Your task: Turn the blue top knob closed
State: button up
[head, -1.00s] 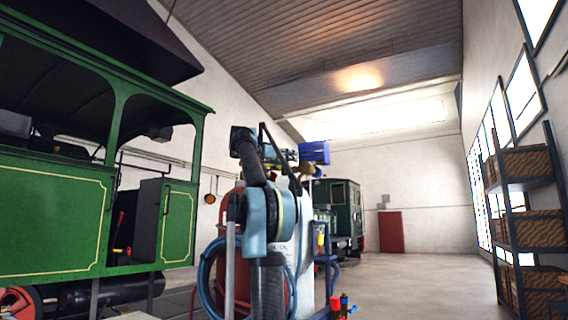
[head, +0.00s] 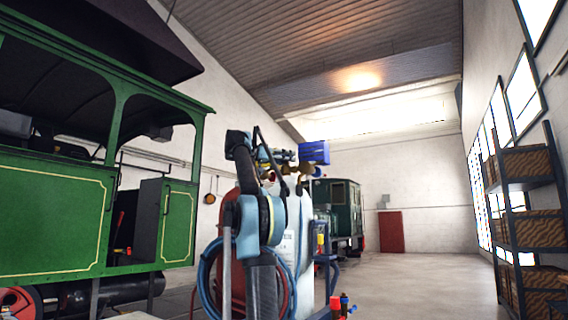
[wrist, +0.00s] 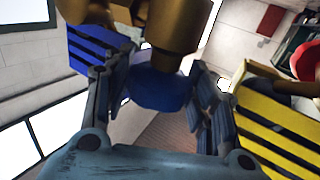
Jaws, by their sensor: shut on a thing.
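The blue top knob (wrist: 158,90) shows in the wrist view as a rounded blue piece below a brass valve body (wrist: 178,35). My gripper (wrist: 157,97) has one finger on each side of the knob and is shut on it. In the head view my arm reaches to the top of the gas cylinders, where brass fittings (head: 306,170) show. The knob itself cannot be made out in the head view, and my arm hides part of the cylinder tops.
A blue slatted guard (wrist: 98,45) and a yellow slatted guard (wrist: 275,115) flank my fingers closely. A red cylinder and a pale cylinder (head: 303,235) stand with coiled hoses.

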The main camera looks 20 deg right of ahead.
jog(key=shift+w+r+m+g, duration=0.1)
jog(key=shift+m+g, duration=0.8)
jog(key=shift+g, duration=0.6)
jog(key=shift+m+g, duration=0.3)
jog(key=shift+g, duration=0.1)
jog(key=o, duration=1.1)
jog(key=shift+a, duration=0.1)
jog(key=shift+n+t, duration=0.7)
jog(key=shift+t, duration=0.4)
